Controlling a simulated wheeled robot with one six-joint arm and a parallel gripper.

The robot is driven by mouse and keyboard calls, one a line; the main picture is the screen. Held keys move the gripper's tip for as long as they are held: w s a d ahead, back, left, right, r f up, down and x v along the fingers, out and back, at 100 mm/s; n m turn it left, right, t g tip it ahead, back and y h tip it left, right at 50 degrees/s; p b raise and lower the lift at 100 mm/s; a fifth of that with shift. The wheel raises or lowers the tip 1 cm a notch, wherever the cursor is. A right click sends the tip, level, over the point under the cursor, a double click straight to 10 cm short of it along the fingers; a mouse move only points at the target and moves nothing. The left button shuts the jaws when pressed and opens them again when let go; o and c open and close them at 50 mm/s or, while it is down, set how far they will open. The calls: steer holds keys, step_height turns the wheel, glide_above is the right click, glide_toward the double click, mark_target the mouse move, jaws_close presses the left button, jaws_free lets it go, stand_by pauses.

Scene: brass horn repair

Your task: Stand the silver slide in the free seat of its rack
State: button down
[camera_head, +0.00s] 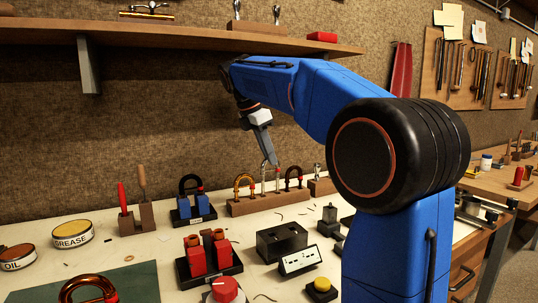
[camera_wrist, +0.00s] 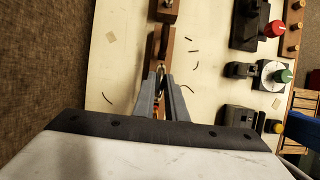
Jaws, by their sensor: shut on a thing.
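The silver slide (camera_head: 277,176) is gripped near its top by my gripper (camera_head: 271,162), which points down over the back of the bench. The slide hangs with its legs downward, over the middle of the wooden rack (camera_head: 236,209), between a brass slide (camera_head: 243,180) and a dark slide (camera_head: 293,172). I cannot tell whether its leg ends are in the seat or just above it. In the wrist view, my gripper (camera_wrist: 162,78) is shut on the slide (camera_wrist: 160,70), and the rack (camera_wrist: 152,50) runs beneath; the fingers hide most of the slide.
A blue stand with a black slide (camera_head: 190,187) is left of the rack. A small wooden block (camera_head: 322,186) is close on its right. Red stand (camera_head: 208,256), black box (camera_head: 281,241) and grease tin (camera_head: 72,234) are nearer. A shelf (camera_head: 180,34) runs above.

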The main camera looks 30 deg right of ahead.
steer(key=shift+f, duration=1.9)
steer(key=c, duration=1.7)
jaws_free()
steer(key=shift+v, duration=3.75)
